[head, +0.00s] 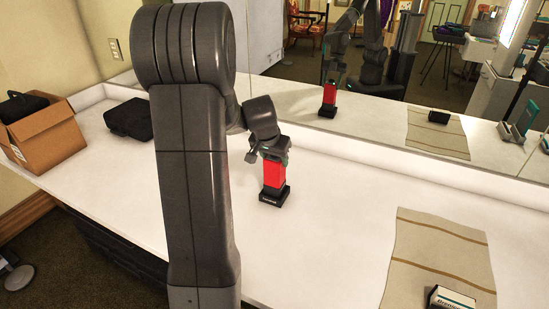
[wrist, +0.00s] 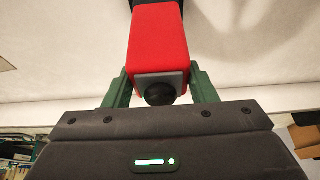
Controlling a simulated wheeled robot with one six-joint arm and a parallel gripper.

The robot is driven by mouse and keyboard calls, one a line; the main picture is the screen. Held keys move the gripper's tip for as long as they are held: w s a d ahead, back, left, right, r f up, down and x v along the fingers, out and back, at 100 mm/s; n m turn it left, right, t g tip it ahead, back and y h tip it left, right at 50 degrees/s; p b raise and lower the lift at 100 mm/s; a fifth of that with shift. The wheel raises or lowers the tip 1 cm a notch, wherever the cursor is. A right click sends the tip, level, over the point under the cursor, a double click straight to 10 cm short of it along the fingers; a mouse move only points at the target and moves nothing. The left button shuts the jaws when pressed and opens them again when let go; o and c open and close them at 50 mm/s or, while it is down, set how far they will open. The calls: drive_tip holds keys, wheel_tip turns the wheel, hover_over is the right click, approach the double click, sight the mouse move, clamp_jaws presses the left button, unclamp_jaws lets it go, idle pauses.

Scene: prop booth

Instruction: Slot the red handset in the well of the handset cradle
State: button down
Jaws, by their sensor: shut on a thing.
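The red handset (head: 273,173) stands upright on the white counter's middle, its lower end meeting the black handset cradle (head: 270,201). I cannot tell how deep it sits in the well. My gripper (head: 273,156) is shut on the handset's upper part from above. In the wrist view the handset (wrist: 158,42) runs away between my two green fingers (wrist: 162,90), its grey end with a round black knob facing the camera. A dark piece, probably the cradle (wrist: 150,3), shows at the handset's far end. The well itself is hidden.
A striped cloth (head: 425,250) lies at the right with a small labelled box (head: 452,298) on it. A black case (head: 130,119) and an open cardboard box (head: 47,136) are at the left. A mirror (head: 400,95) backs the counter behind a low white ledge. Counter around the cradle is clear.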

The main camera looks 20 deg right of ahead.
drive_tip(key=shift+f, duration=0.1)
drive_tip(key=shift+f+b, duration=0.5)
drive_tip(key=shift+b, duration=0.1)
drive_tip(key=c, duration=0.5)
unclamp_jaws()
drive_tip(key=shift+r+p, duration=2.25)
drive_tip(key=shift+r, duration=1.35)
